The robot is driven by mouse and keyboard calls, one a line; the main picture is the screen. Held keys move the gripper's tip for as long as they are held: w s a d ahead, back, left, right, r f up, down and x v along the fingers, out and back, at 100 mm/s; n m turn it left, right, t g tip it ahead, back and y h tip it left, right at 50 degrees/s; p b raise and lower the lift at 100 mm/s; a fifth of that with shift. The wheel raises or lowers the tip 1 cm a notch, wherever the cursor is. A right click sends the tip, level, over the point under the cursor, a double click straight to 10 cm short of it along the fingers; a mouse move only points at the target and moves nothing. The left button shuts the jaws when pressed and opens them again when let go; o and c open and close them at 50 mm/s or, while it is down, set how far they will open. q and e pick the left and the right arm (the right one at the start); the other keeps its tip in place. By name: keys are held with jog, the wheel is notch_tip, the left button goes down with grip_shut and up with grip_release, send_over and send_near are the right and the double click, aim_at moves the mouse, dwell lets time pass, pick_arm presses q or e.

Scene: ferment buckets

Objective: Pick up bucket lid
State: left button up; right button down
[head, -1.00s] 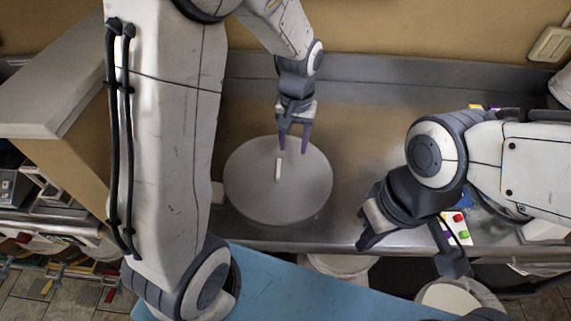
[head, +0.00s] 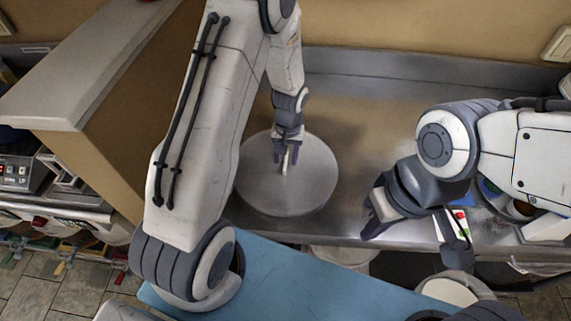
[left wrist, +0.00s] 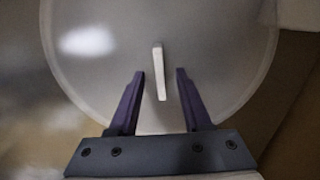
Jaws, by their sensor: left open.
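The bucket lid (head: 300,195) is a round grey disc lying on the metal counter, with a small white bar handle (head: 285,162) standing at its middle. It also fills most of the left wrist view (left wrist: 100,80), where the handle (left wrist: 158,70) lies ahead of and between the fingers. My left gripper (head: 286,160) is open over the lid, its fingers at or just above the handle and not closed on it. It shows in the left wrist view (left wrist: 160,75) with its purple fingers apart. My right gripper (head: 372,222) hangs over the counter's front edge; its jaw opening is unclear.
The metal counter (head: 360,120) is bare behind the lid, against a backsplash. A tan partition (head: 100,165) stands at the left. White buckets (head: 340,257) stand below the front edge. A card with coloured dots (head: 452,225) lies near my right arm.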

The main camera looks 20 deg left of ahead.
pick_arm(q)
jog(key=shift+f, duration=0.3)
grip_shut()
dwell(1.2)
